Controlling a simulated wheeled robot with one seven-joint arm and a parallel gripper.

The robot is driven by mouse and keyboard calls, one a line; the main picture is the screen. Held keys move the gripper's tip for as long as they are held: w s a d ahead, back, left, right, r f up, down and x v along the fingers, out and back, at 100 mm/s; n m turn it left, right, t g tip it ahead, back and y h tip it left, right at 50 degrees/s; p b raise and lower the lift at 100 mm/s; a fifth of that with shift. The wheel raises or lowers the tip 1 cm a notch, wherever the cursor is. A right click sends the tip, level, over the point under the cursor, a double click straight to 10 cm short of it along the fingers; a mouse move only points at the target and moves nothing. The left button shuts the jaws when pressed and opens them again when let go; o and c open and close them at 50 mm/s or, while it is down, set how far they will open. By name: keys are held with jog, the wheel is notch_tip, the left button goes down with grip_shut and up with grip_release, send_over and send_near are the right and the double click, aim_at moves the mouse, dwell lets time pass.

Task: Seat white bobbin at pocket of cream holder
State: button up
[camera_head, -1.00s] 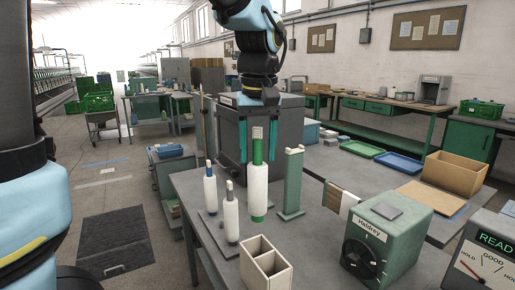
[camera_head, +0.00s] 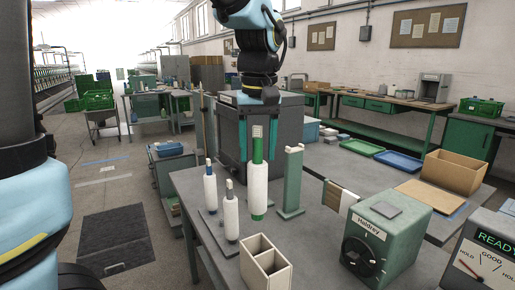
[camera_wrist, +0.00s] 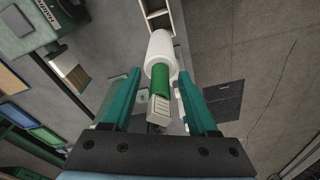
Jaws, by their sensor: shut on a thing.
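The white bobbin (camera_wrist: 161,48), with a green tube and pale tag at its near end, lies between the teal fingers of my gripper (camera_wrist: 160,74) in the wrist view. My gripper is shut on it. In the head view the white bobbin (camera_head: 258,190) is upright, with a green band at its foot. I cannot tell whether its foot touches the table. The cream holder (camera_head: 265,262), an open box with two compartments, stands at the table's front, nearer the camera than the bobbin. Part of the holder (camera_wrist: 157,20) shows beyond the bobbin in the wrist view.
Two other white bobbins, one blue-topped (camera_head: 210,188) and one grey-topped (camera_head: 231,217), stand to the left on a grey board (camera_head: 213,238). A green stand (camera_head: 292,182) is close on the right. A green machine (camera_head: 388,240) and a gauge box (camera_head: 484,262) stand farther right.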

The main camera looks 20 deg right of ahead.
dwell(0.5)
jog(key=b, duration=0.3)
send_over(258, 203)
jog(key=w, duration=0.2)
jog(key=shift+w+d+f, duration=0.1)
jog(key=shift+d+f, duration=0.1)
jog(key=shift+f, duration=0.9)
jog(key=shift+d+f, duration=0.15)
jog(key=shift+f, duration=1.05)
jog(key=shift+f+b, duration=1.4)
jog(key=shift+f, duration=0.9)
jog(key=shift+f+b, duration=1.4)
jog(key=shift+f, duration=0.85)
